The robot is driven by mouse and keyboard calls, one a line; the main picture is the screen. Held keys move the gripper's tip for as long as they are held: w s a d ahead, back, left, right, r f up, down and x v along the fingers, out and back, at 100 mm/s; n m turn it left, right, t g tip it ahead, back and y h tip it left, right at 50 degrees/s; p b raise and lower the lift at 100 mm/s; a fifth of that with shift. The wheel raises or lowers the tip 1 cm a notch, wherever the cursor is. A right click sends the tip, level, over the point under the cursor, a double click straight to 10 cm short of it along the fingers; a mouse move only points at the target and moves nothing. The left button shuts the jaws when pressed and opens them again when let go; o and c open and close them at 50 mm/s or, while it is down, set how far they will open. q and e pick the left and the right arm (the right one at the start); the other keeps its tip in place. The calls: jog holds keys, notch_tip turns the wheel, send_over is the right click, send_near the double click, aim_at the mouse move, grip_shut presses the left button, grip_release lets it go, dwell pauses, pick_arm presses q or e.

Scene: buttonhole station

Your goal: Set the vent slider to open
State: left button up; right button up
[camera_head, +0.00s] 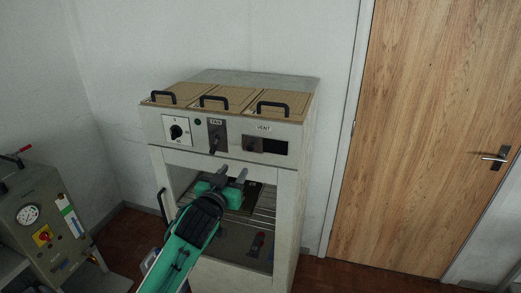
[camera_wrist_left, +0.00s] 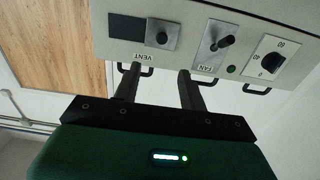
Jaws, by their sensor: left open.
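The vent slider (camera_head: 254,145) is on the front panel of the grey cabinet, under the VENT label. Its plate with a dark knob sits at the left of its slot, and a dark opening (camera_head: 280,148) shows at the right. In the left wrist view the picture is upside down; there the slider plate with its knob (camera_wrist_left: 162,38) shows beside the dark opening. My left gripper (camera_head: 232,174) is open and empty, just below the panel in the head view. Its fingers (camera_wrist_left: 160,72) are apart and do not appear to touch the slider. My right gripper is not in view.
Left of the slider are the fan switch (camera_head: 216,138) with a protruding lever and a rotary dial (camera_head: 176,131). Lids with black handles (camera_head: 272,108) top the cabinet. An open rack compartment (camera_head: 262,205) lies below the panel. A gauge machine (camera_head: 42,222) stands left, a wooden door (camera_head: 425,130) right.

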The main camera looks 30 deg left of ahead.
aim_at(250, 148)
pick_arm(q)
jog(key=p+x, duration=0.4)
jog(key=x, duration=0.8)
jog(key=shift+w+a, duration=0.15)
jog(key=shift+a, duration=0.05)
jog(key=shift+w+a+f+p, duration=0.1)
jog(key=shift+w+p, duration=0.2)
jog(key=shift+w, duration=0.3)
jog(key=shift+c, duration=0.2)
grip_shut()
